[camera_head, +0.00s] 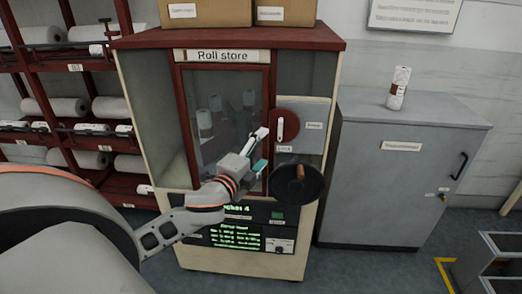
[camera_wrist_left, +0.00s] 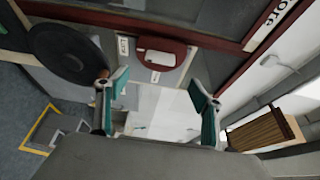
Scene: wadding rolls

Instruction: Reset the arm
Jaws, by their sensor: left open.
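My left gripper (camera_head: 261,150) is open in front of the "Roll store" cabinet (camera_head: 223,56), near the right edge of its red-framed glass door (camera_head: 215,110). Its two teal-padded fingers stand apart in the left wrist view (camera_wrist_left: 156,104), with nothing between them. A dark red lock disc with a white handle (camera_head: 281,128) is just right of the gripper; it also shows beyond the fingers in the left wrist view (camera_wrist_left: 160,53). A black handwheel with a brown knob (camera_head: 296,183) is below the disc. I cannot tell whether the gripper touches the cabinet. My right gripper is out of sight.
Red shelves with white rolls (camera_head: 66,107) stand at the left. A grey cabinet (camera_head: 395,170) at the right has one upright roll (camera_head: 398,88) on top. Cardboard boxes (camera_head: 205,14) sit on the store. A grey metal frame (camera_head: 490,262) is on the floor, lower right.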

